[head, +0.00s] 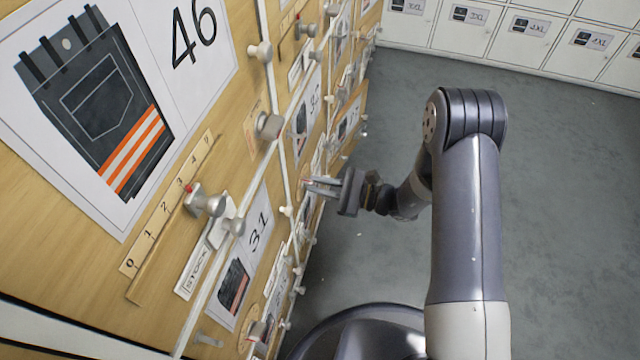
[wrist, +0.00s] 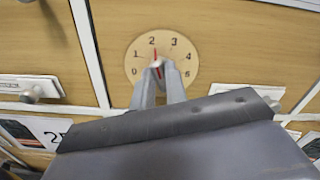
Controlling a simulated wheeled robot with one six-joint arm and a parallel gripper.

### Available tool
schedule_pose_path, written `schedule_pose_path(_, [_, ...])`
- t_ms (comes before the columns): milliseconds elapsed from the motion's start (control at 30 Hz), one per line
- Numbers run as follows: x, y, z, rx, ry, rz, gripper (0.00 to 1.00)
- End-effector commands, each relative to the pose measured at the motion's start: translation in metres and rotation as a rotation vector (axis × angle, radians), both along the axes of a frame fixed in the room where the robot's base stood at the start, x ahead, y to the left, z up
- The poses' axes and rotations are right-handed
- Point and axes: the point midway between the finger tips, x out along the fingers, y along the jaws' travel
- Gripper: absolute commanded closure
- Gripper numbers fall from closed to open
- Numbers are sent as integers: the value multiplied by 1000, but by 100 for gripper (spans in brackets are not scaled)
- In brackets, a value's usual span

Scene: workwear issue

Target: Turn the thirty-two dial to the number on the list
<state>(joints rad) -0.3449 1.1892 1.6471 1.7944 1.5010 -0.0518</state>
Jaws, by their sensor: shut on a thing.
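A round wooden dial (wrist: 137,66) is on the drawer wall in the wrist view, with numbers around its rim. Its red pointer stands nearly upright, just to the right of the 2. My gripper (wrist: 158,72) is shut on the dial's knob at the centre; the fingers hide most of the knob. In the head view my gripper (head: 309,186) reaches left to the drawer wall, and the dial there is too small to make out. No label reading thirty-two shows beside this dial. No list can be made out in either view.
Large panels with a 46 card (head: 190,35) and a slider scale (head: 165,215) fill the left. Several knobs stick out along the wall near my arm. White lockers (head: 520,35) line the back. The grey floor (head: 570,200) to the right is clear.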

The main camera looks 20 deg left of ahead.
Motion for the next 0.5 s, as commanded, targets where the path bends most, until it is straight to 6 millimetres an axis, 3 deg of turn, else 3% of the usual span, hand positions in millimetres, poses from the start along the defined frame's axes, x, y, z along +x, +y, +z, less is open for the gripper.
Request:
schedule_pose_path(267, [0, 0, 1, -4, 34, 0, 100])
schedule_pose_path(500, [1, 0, 2, -18, 165, 0, 100])
